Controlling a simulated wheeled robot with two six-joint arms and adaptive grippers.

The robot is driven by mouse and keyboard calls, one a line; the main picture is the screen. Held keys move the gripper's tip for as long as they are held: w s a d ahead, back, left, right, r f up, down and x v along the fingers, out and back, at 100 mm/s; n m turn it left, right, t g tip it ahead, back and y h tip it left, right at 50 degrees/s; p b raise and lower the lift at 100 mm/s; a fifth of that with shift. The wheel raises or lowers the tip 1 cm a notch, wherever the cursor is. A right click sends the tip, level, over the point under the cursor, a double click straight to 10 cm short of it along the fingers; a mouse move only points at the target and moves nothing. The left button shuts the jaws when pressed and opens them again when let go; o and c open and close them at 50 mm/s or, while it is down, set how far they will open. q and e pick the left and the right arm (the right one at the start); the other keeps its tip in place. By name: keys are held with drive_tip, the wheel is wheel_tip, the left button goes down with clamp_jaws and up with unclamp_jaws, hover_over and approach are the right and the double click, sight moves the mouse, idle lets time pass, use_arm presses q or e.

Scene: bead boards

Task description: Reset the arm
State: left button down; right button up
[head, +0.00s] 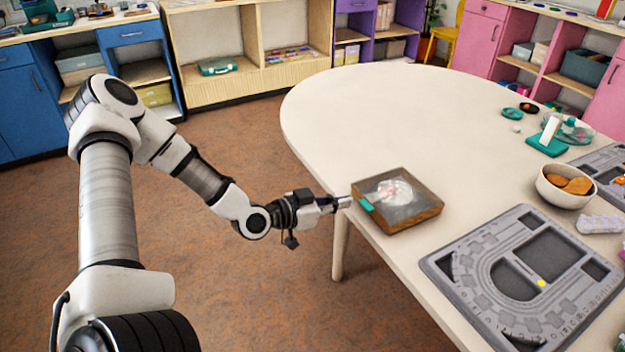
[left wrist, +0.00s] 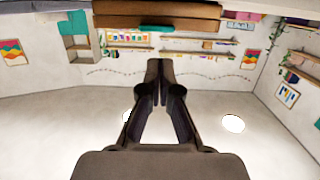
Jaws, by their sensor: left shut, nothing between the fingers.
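My left gripper (head: 342,202) is at the left edge of the table, right beside a wooden box with a clear top (head: 397,200). The box has a teal tab on its near left side and something white and pinkish inside. I cannot tell whether the fingertips touch it. In the left wrist view the fingers of the left gripper (left wrist: 160,68) are together with nothing between them. The wooden edge of the box (left wrist: 157,15) with its teal tab crosses the top of that view. My right gripper is in neither view.
A grey bead board (head: 468,262) lies at the table's front right, with a yellow bead on it. A white bowl (head: 562,197) with orange-brown pieces and a second board (head: 606,163) are farther right. The table's (head: 390,115) back left is clear. Shelves line the walls.

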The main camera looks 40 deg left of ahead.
use_arm(q)
drive_tip(key=s+a+f+p, duration=0.2)
drive_tip(key=s+p, duration=0.2)
drive_tip(key=s, duration=0.2)
drive_tip(key=shift+a+f, duration=0.25)
drive_tip(key=shift+f, duration=0.15)
drive_tip(key=s+d+f+m+g+h+p, duration=0.1)
drive_tip(key=s+d+f+m+g+p, duration=0.1)
drive_tip(key=s+d+f+g, duration=0.4)
drive_tip(key=s+d+f+m+g+p, duration=0.1)
drive_tip(key=s+d+f+m+g, duration=0.2)
drive_tip(key=d, duration=0.5)
drive_tip(key=s+f+n+g+y+p, duration=0.1)
drive_tip(key=s+f+n+g+y, duration=0.3)
drive_tip(key=s+n, duration=0.5)
drive_tip(key=shift+s+a+f+n+g+y, duration=0.2)
drive_tip(key=shift+s+n+g+y, duration=0.1)
drive_tip(key=shift+s+g+y, duration=0.8)
